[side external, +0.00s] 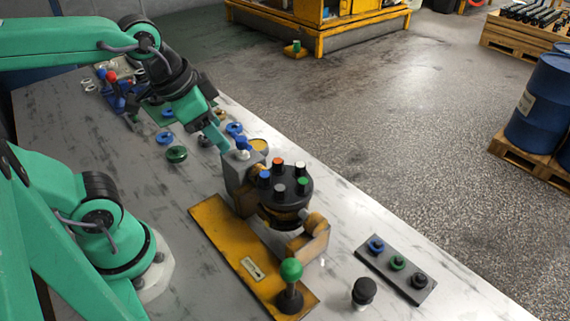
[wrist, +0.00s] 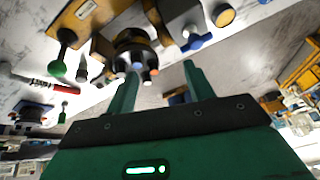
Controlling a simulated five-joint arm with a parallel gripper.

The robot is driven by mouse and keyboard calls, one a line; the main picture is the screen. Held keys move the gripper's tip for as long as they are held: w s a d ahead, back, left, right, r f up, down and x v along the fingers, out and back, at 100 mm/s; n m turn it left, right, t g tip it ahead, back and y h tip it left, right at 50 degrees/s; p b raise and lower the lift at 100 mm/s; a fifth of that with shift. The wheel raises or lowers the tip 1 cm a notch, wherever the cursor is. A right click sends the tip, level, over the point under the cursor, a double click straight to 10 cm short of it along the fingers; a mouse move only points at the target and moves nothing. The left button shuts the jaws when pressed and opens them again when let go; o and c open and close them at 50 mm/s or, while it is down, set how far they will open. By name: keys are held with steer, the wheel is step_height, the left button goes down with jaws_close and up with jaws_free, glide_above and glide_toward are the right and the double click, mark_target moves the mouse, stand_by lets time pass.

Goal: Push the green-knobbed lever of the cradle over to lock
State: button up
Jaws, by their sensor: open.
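The cradle (side external: 215,230) is a yellow base plate on the bench with grey and yellow uprights. Its lever ends in a green knob (side external: 291,269) at the near end of the plate, standing roughly upright. The knob also shows at upper left in the wrist view (wrist: 57,68). The dark motor body (side external: 283,212) sits between the uprights, with several coloured caps on top. My gripper (side external: 222,143) is open and empty, above the far upright and well away from the lever. Its two fingers show apart in the wrist view (wrist: 160,78).
A dark block (side external: 397,267) with blue, green and black rings lies right of the cradle. A black-capped part (side external: 363,292) stands near the knob. Several loose parts, including a green one (side external: 177,154), lie behind the cradle.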

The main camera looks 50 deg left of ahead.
steer(key=w+d+m+g, duration=0.2)
steer(key=d+m, duration=0.4)
steer(key=m, duration=0.4)
steer(key=m+g, duration=0.3)
steer(key=m, duration=1.8)
glide_above(291, 263)
steer(key=f, duration=0.5)
steer(key=shift+w+a+f, duration=0.15)
steer(key=shift+w+a, duration=0.1)
steer(key=shift+a, duration=0.15)
steer(key=shift+s+d+f+m, duration=0.25)
steer(key=shift+d+m, duration=0.2)
steer(key=shift+m, duration=0.25)
steer(key=shift+f, duration=0.15)
steer(key=shift+f, duration=4.3)
